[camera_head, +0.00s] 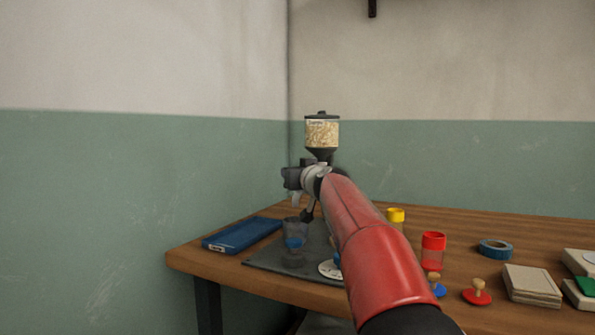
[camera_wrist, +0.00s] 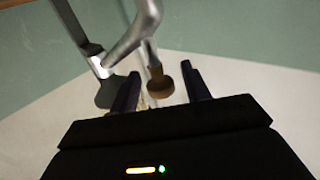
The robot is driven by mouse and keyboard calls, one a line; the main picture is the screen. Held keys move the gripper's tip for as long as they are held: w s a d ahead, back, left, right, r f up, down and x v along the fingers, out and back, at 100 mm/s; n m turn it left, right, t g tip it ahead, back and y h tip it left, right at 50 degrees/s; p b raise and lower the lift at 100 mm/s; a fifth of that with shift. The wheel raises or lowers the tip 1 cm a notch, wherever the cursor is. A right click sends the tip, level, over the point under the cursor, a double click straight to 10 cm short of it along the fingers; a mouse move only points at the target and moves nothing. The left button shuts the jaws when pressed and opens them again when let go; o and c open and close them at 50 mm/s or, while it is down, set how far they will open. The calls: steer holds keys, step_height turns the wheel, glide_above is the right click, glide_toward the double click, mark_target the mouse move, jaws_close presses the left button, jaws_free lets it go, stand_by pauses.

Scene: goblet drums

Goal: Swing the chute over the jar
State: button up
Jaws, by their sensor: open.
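The jar (camera_head: 294,229) is clear with a blue band or content and stands on a dark mat at the table's left part. Behind it is a dispenser with a clear, grain-filled hopper (camera_head: 322,133) and black lid. My arm hides much of the dispenser's lower part. My gripper (camera_wrist: 162,74) is open, its two dark fingers on either side of a round brown knob (camera_wrist: 161,85); contact cannot be told. A bent grey metal tube (camera_wrist: 130,40), perhaps the chute, runs close by in the wrist view. Whether its outlet is over the jar cannot be told.
A blue flat case (camera_head: 242,236) lies left of the dark mat (camera_head: 262,262). A wall stands close at the left.

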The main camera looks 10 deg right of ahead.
steer(key=shift+c, duration=0.2)
jaws_close()
